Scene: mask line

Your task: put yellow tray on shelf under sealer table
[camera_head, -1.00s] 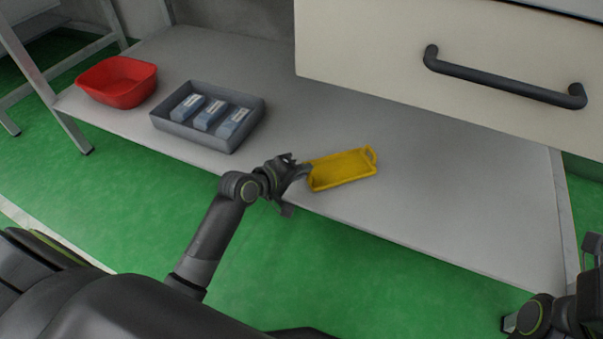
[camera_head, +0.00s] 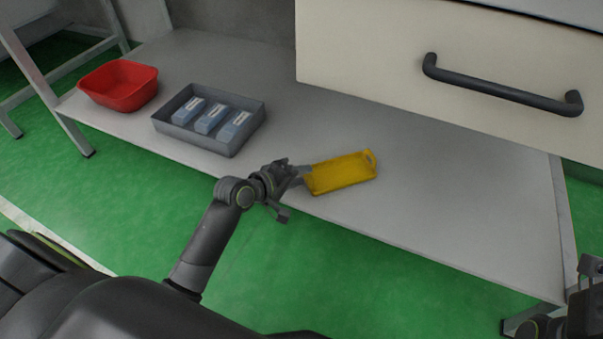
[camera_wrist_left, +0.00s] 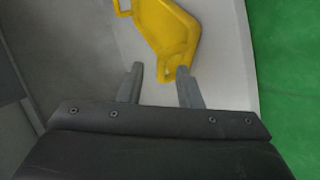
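The yellow tray (camera_head: 342,174) lies on the grey lower shelf (camera_head: 430,190) under the table, close to its front edge. In the left wrist view the tray (camera_wrist_left: 165,32) is just beyond my fingertips, with its far handle at the top. My left gripper (camera_head: 304,174) is at the tray's left end.
A grey bin (camera_head: 208,118) with blue-and-white packs and a red basin (camera_head: 119,85) stand to the left on the shelf. A cream drawer front (camera_head: 400,50) with a dark handle (camera_head: 503,88) hangs above. The shelf right of the tray is clear.

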